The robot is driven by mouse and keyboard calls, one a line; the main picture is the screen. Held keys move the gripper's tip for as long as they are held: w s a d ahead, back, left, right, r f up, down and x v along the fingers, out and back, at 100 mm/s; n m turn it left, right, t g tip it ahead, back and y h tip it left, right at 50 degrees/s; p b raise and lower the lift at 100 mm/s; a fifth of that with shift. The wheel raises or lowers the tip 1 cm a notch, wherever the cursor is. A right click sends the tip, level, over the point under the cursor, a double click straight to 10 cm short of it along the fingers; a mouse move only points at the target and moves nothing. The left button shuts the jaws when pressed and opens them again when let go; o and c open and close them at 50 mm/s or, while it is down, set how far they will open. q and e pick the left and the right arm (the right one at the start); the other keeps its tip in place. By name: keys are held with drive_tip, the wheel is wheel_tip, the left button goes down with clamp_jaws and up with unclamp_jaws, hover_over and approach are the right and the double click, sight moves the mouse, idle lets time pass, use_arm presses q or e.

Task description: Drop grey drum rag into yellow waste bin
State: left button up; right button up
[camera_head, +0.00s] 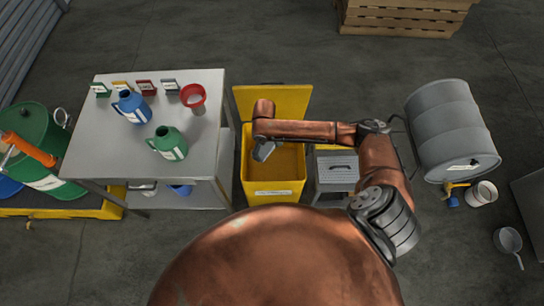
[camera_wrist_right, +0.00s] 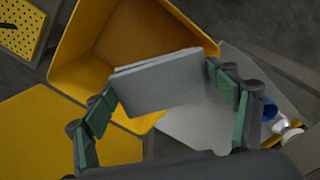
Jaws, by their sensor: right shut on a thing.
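The grey drum rag (camera_wrist_right: 165,82) is a flat folded piece between the green-padded fingers of my right gripper (camera_wrist_right: 160,98) in the right wrist view. My right gripper (camera_head: 263,151) is shut on it, above the opening of the yellow waste bin. The yellow waste bin (camera_head: 286,187) stands beside the table in the head view, its lid (camera_head: 290,97) swung open at the far side. In the right wrist view the bin's inside (camera_wrist_right: 110,45) shows behind the rag. The rag is hard to tell from the gripper in the head view. My left gripper is not in view.
The metal table (camera_head: 205,130) at the left holds a blue jug (camera_head: 133,107), a green jug (camera_head: 168,144) and a red funnel (camera_head: 194,97). A grey step (camera_head: 336,170) stands right of the bin. A grey drum (camera_head: 450,130) lies further right, with a white bucket (camera_head: 482,193).

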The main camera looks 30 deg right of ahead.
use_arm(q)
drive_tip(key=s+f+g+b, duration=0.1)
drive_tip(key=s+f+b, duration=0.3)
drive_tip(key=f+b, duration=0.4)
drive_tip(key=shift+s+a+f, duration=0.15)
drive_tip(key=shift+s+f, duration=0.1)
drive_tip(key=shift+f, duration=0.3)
use_arm(e)
drive_tip(key=d+f, duration=0.2)
drive_tip(key=f, duration=0.8)
drive_tip(key=d+f+n, duration=0.1)
drive_tip(key=d+f, duration=0.1)
drive_tip(key=f, duration=0.8)
drive_tip(key=shift+s+f+n, duration=0.3)
drive_tip(key=shift+s+f, duration=0.1)
drive_tip(key=o, duration=1.2)
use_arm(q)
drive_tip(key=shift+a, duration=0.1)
use_arm(e)
drive_tip(key=shift+r, duration=0.1)
